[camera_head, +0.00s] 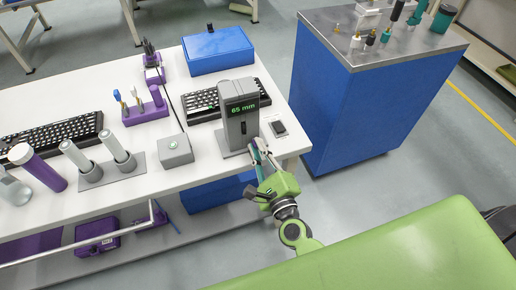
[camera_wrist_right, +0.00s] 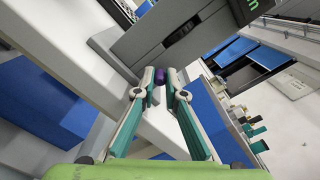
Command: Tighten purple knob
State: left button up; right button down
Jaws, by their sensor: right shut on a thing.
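The purple knob (camera_wrist_right: 160,76) is small and sits between my right gripper's fingertips in the right wrist view, at the lower side of the grey device. In the head view the knob is hidden behind my fingers. My right gripper (camera_head: 259,150), green with teal and grey fingers, is shut on the knob at the front of the device; it also shows in the right wrist view (camera_wrist_right: 160,80). The grey device (camera_head: 239,125) stands upright on the white table's front right part, with a green "65 mm" display. My left gripper is not in view.
A small dark device (camera_head: 279,128) lies right of the grey device. Keyboards (camera_head: 55,137), a blue box (camera_head: 218,50) and a purple holder (camera_head: 146,111) are on the table. A blue cabinet (camera_head: 350,105) stands to the right.

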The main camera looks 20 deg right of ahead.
jog(key=c, duration=2.1)
grip_release()
jog(key=s, duration=1.2)
jog(key=shift+d, duration=0.2)
jog(key=shift+f, duration=0.1)
